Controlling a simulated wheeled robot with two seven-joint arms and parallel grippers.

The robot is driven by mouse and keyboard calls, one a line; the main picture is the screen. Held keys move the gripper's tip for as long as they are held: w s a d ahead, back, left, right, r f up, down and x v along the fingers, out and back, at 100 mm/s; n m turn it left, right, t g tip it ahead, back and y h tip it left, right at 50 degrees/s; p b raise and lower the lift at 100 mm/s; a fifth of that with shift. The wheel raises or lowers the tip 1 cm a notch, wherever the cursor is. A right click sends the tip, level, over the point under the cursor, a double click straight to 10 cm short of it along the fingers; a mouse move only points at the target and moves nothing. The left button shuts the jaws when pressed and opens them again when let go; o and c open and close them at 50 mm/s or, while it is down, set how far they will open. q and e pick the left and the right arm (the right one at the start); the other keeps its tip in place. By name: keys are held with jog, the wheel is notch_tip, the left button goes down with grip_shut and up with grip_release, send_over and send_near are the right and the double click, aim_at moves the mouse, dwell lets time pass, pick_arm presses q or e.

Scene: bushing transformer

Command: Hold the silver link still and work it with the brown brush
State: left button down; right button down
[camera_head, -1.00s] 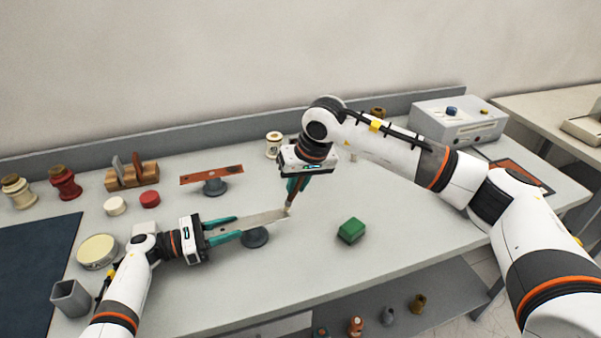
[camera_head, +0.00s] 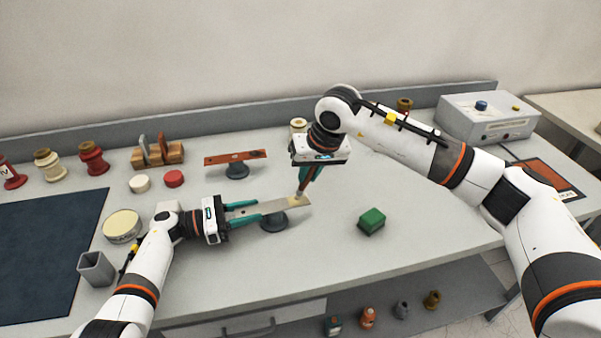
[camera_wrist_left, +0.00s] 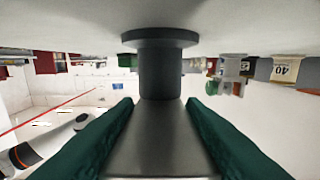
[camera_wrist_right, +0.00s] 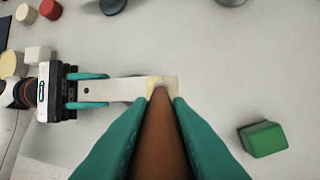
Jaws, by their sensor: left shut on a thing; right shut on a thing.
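The silver link (camera_head: 262,206) is a flat bar lying level on a dark round stand (camera_head: 274,222). My left gripper (camera_head: 245,212) is shut on its left end; in the left wrist view the link (camera_wrist_left: 160,140) runs between the green fingers. My right gripper (camera_head: 308,178) is shut on the brown brush (camera_wrist_right: 163,140), which points down. The brush's pale tip meets the link's free right end, where a pale yellowish patch (camera_wrist_right: 166,84) shows around it in the right wrist view. The brush's handle is partly hidden by the fingers.
A copper-coloured bar (camera_head: 236,157) lies on a second stand behind. A green block (camera_head: 371,221) sits to the right. A round tin (camera_head: 122,226) and a grey cup (camera_head: 96,268) are at the left. A grey box (camera_head: 487,117) stands at the back right.

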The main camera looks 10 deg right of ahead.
jog(key=d+r, duration=0.3)
jog(key=r, duration=0.5)
dwell(0.6)
jog(key=shift+w+d, duration=0.1)
pick_arm(q)
jog(key=c, duration=0.8)
grip_release()
jog(key=shift+c, duration=0.2)
jog(key=shift+a, duration=0.1)
jog(key=a, duration=0.6)
jog(key=shift+s+a, duration=0.2)
jog(key=shift+a, duration=0.45)
jog(key=shift+r, duration=0.1)
pick_arm(e)
jog(key=shift+r, duration=0.1)
